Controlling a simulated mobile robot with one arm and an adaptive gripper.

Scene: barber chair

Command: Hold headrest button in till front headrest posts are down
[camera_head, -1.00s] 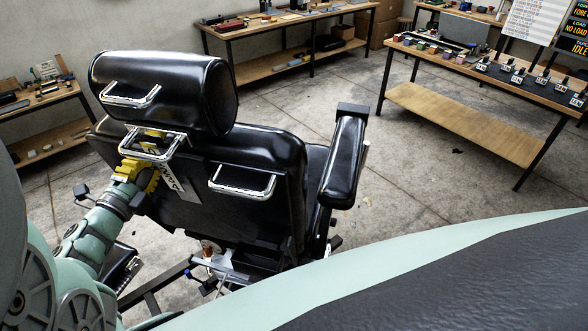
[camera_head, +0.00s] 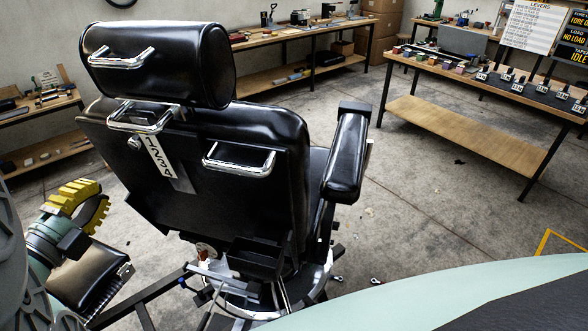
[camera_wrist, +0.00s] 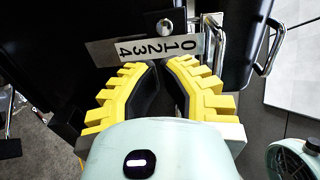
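The black headrest (camera_head: 160,65) sits above the chair back (camera_head: 240,205), with a gap between them. The button (camera_wrist: 165,27) and strip (camera_wrist: 150,48) also show in the wrist view, ahead of my fingertips. My gripper (camera_head: 95,193) has yellow toothed fingers and is clear of the chair back, low at left. In the wrist view its fingertips (camera_wrist: 160,66) are close together with nothing between them. The front headrest posts are not clearly visible.
Chrome handles stick out from the headrest (camera_head: 122,58), below it (camera_head: 140,118) and from the chair back (camera_head: 240,162). A padded armrest (camera_head: 82,278) lies just below my gripper.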

